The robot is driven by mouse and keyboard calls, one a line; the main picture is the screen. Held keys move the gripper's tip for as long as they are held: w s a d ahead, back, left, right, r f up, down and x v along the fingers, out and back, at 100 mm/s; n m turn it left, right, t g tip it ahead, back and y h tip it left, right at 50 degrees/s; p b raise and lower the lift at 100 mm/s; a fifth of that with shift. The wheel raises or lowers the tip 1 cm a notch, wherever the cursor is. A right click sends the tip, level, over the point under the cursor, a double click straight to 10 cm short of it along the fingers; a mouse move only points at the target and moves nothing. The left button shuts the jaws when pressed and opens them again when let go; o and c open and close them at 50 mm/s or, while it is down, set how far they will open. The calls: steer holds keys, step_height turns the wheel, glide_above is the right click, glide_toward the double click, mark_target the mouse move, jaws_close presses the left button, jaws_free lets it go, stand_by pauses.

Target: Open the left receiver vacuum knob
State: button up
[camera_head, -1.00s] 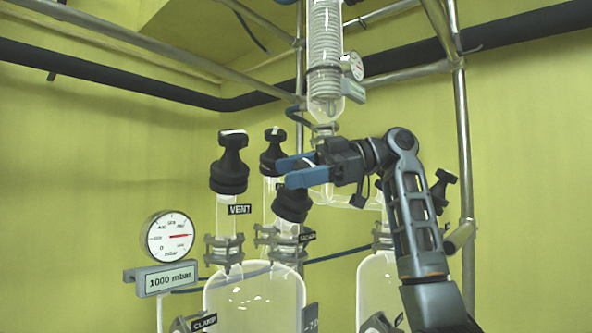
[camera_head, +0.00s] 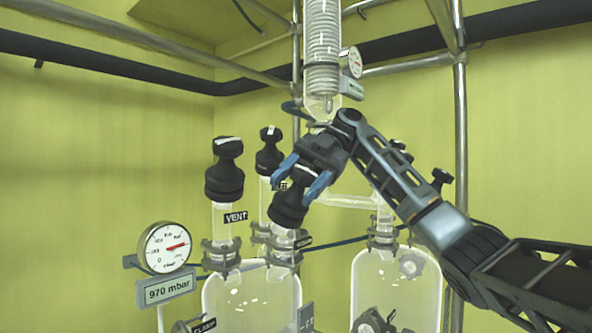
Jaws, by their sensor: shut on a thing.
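The left receiver vacuum knob (camera_head: 287,210) is a black, tilted knob on a glass neck above the left glass receiver (camera_head: 250,305). The small label beside its neck is partly legible. My gripper (camera_head: 291,190) comes from the upper right. Its blue fingers straddle the knob's upper part and are shut on it. The gauge (camera_head: 165,248) on the left has a display reading 970 mbar (camera_head: 168,287).
The black vent knob (camera_head: 225,170), labelled VENT, stands close to the left. Another black knob (camera_head: 269,152) is just behind. A second glass receiver (camera_head: 395,290) stands to the right under my arm. A coiled glass condenser (camera_head: 322,50) and metal frame poles (camera_head: 459,130) rise behind.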

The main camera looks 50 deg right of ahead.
steer(key=shift+f+n+g+p, duration=0.15)
steer(key=shift+n+g+p, duration=0.15)
stand_by(0.4)
steer(key=o, duration=1)
steer(key=shift+c, duration=0.2)
steer(key=shift+b, duration=0.4)
